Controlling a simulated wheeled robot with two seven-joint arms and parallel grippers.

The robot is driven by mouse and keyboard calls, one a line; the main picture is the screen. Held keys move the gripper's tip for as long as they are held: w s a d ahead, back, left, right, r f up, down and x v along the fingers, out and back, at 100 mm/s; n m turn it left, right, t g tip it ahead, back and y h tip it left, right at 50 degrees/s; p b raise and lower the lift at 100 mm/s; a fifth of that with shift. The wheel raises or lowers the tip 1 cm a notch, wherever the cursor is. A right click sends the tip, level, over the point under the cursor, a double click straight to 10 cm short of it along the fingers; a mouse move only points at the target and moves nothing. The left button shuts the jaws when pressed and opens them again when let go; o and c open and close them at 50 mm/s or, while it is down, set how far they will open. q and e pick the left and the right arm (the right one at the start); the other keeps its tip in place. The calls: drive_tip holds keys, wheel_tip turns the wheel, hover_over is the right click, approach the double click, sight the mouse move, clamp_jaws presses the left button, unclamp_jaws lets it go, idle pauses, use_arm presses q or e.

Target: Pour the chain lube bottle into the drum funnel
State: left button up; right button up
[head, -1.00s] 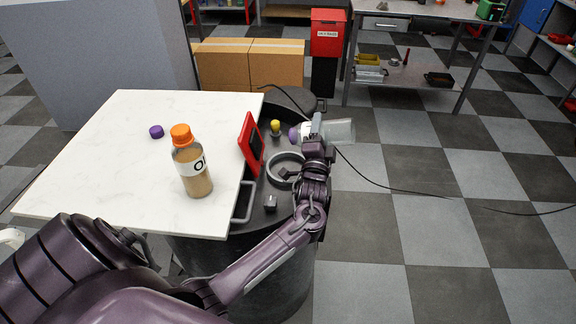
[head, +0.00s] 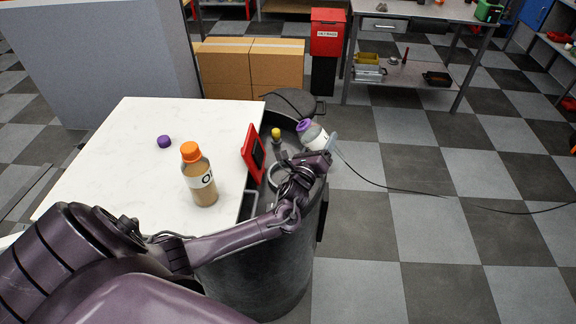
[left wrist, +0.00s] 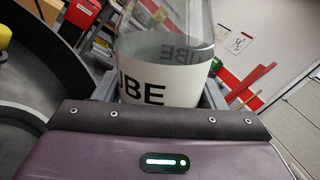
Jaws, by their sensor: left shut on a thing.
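My left gripper (head: 322,152) is shut on the clear chain lube bottle (head: 314,137), over the right side of the drum. The bottle leans, its purple neck end up and to the left in the head view. Its white label reading "UBE" shows in the left wrist view (left wrist: 150,82); the part above the label looks clear, and I cannot tell how much liquid is inside. The drum funnel (head: 288,150) is the dark, wide top of the drum (head: 255,268), with a grey ring inside, partly hidden by my arm. My right gripper is not in view.
A white table (head: 120,180) overlaps the drum's left side. On it stand an orange-capped bottle (head: 200,183) of brown liquid and a purple cap (head: 164,141). A red-framed device (head: 254,152) and a yellow-topped item (head: 276,134) are at the funnel. Floor to the right is mostly clear.

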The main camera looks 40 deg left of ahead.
use_arm(q)
drive_tip(key=r+m+p, duration=0.2)
drive_tip(key=m+p, duration=0.1)
drive_tip(key=shift+w+d+g+h, duration=0.2)
drive_tip(key=shift+d+g+h, duration=0.1)
drive_tip(key=shift+d+h, duration=0.1)
drive_tip(key=shift+f+m+p, duration=0.1)
drive_tip(key=shift+m+p, duration=0.4)
drive_tip(key=shift+m, duration=0.2)
drive_tip(key=m, duration=0.1)
drive_tip(key=f+m+p, duration=0.1)
drive_tip(key=m+g, duration=0.1)
drive_tip(key=shift+w+d+f, duration=0.1)
drive_tip(key=shift+d+f, duration=0.05)
drive_tip(key=shift+d, duration=0.1)
drive_tip(key=shift+r+m+p, duration=0.3)
drive_tip(key=shift+r+p, duration=0.15)
drive_tip(key=shift+p, duration=0.35)
wheel_tip(320, 180, up, 4)
drive_tip(key=p, duration=0.3)
drive_tip(key=shift+p, duration=0.4)
drive_tip(key=shift+f, duration=0.1)
